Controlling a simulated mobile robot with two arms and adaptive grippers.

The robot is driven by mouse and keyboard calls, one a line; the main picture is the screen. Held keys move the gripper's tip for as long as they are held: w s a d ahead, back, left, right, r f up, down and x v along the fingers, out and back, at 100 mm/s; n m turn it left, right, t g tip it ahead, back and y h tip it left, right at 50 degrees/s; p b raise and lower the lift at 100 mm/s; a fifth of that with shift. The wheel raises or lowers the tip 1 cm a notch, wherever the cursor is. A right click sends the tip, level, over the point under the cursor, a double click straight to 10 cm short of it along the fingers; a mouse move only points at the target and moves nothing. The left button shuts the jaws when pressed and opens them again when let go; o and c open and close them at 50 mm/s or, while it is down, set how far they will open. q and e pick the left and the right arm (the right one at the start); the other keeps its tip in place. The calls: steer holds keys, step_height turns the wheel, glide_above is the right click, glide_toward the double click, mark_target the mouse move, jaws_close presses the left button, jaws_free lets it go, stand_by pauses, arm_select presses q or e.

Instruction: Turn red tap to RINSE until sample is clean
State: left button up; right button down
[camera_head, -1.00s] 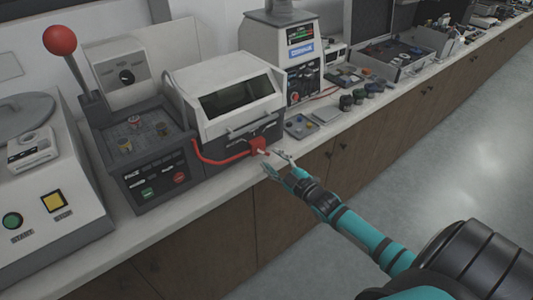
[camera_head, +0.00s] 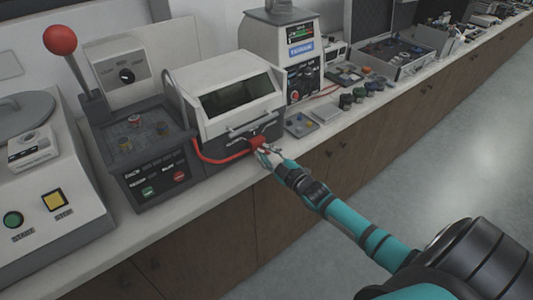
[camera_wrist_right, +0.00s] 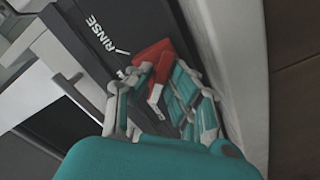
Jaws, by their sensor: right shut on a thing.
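The red tap (camera_head: 257,142) is at the front lower right of the white-hooded machine (camera_head: 228,95), at the end of a red hose (camera_head: 215,160). My right gripper (camera_head: 264,151) is at the tap, its fingers closed on it. In the right wrist view the tap (camera_wrist_right: 154,58) sits between the fingers of my right gripper (camera_wrist_right: 160,95), with a white-lettered RINSE label (camera_wrist_right: 103,36) and a tick mark beside it. The inside of the hood is dark, and I cannot make out a sample there. My left gripper is out of view.
A grey machine (camera_head: 150,175) with a red-ball lever (camera_head: 61,40) stands left of the hood. A tall white unit (camera_head: 290,45) stands to the right, with small trays (camera_head: 300,125) near it. The grey floor (camera_head: 440,190) in front of the bench is clear.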

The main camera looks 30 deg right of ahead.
steer(key=shift+m, duration=0.3)
steer(key=m, duration=0.3)
steer(key=shift+f+m+p, duration=0.1)
steer(key=shift+m+p, duration=0.25)
steer(key=shift+m, duration=0.05)
steer(key=m, duration=0.4)
steer(key=shift+m, duration=0.3)
steer(key=m, duration=0.4)
steer(key=shift+a+f, duration=0.1)
steer(key=m, duration=0.4)
steer(key=shift+b, duration=0.35)
steer(key=shift+m, duration=0.4)
steer(key=c, duration=1.2)
jaws_free()
steer(key=shift+c, duration=0.2)
steer(key=shift+s, duration=0.1)
